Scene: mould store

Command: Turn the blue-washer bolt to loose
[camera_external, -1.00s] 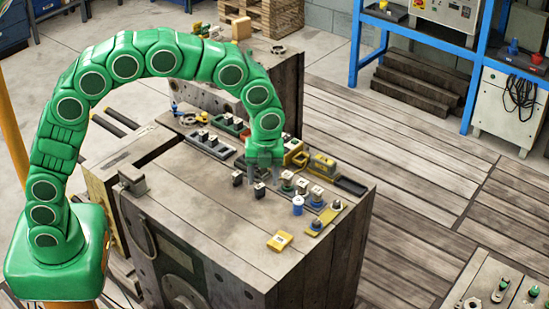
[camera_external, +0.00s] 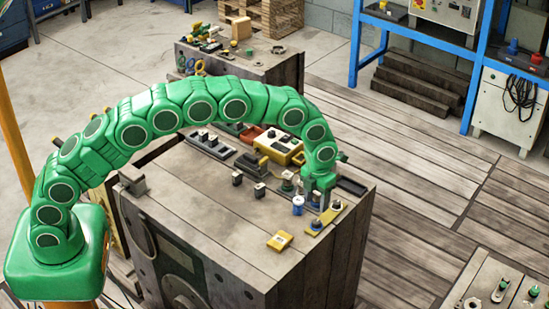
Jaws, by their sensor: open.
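My gripper (camera_external: 319,201) points down over the right end of a row of bolts on the wooden-topped block (camera_external: 215,215). Its fingers are open and hide most of the bolt below them, so I cannot tell if they touch it. A bolt with a green washer (camera_external: 287,186) stands just left of the gripper. A yellow plate (camera_external: 327,218) in front carries a bolt (camera_external: 316,226) with a bluish base and another bolt (camera_external: 337,206). Which bolt has the blue washer is hard to tell at this size.
A small blue-and-white bottle (camera_external: 298,205) stands close to the gripper's left. A yellow box (camera_external: 279,147) and a dark clamp-like block (camera_external: 252,166) lie behind. A yellow card (camera_external: 279,241) lies in front. The block top's front left is clear.

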